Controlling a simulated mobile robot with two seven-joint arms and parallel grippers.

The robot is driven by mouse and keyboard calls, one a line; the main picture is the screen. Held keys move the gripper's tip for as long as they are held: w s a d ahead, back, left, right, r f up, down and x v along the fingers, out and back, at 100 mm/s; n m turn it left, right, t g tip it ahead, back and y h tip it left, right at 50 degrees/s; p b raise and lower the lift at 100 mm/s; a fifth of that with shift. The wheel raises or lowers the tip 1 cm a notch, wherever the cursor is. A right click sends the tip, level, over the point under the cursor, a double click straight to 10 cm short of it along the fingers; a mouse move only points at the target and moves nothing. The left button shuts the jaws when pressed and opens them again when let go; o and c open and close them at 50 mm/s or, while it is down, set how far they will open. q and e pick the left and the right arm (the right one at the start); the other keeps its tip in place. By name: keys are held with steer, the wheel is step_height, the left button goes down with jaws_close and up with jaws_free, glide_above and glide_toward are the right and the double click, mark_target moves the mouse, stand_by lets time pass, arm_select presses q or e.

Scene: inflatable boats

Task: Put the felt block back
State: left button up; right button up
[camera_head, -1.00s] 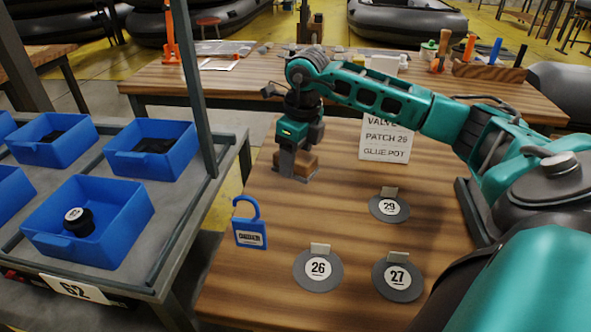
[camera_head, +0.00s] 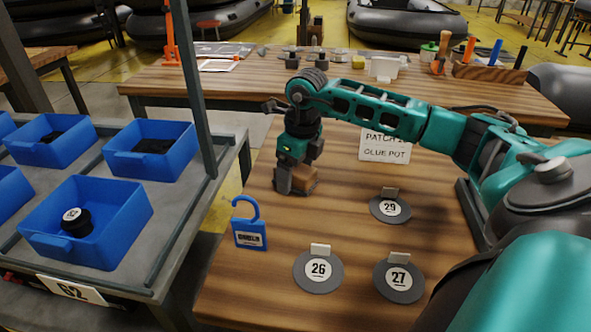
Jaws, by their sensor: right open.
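A small brown block (camera_head: 304,178), which I take to be the felt block, is low at the back left of the near wooden table (camera_head: 330,215). My right gripper (camera_head: 294,182) points down at it with its dark fingers open. One finger shows at the block's left and front and partly hides it. I cannot tell whether the fingers touch it, or whether its underside rests fully on the wood. My left gripper is not in view.
Round patches 26 (camera_head: 318,288), 27 (camera_head: 399,297) and 29 (camera_head: 390,208) lie on the table. A blue padlock (camera_head: 248,225) is at its left edge, and a white sign (camera_head: 386,147) stands behind. A cart with blue bins (camera_head: 110,215) is at left.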

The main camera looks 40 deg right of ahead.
mark_target(301, 170)
steer(key=shift+r, duration=0.1)
steer(key=shift+r, duration=0.25)
arm_select(q)
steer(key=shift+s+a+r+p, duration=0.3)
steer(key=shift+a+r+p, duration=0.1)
steer(key=shift+p, duration=0.65)
arm_select(e)
step_height(301, 170, up, 12)
steer(key=s, duration=0.1)
steer(key=shift+s+d+f, duration=0.2)
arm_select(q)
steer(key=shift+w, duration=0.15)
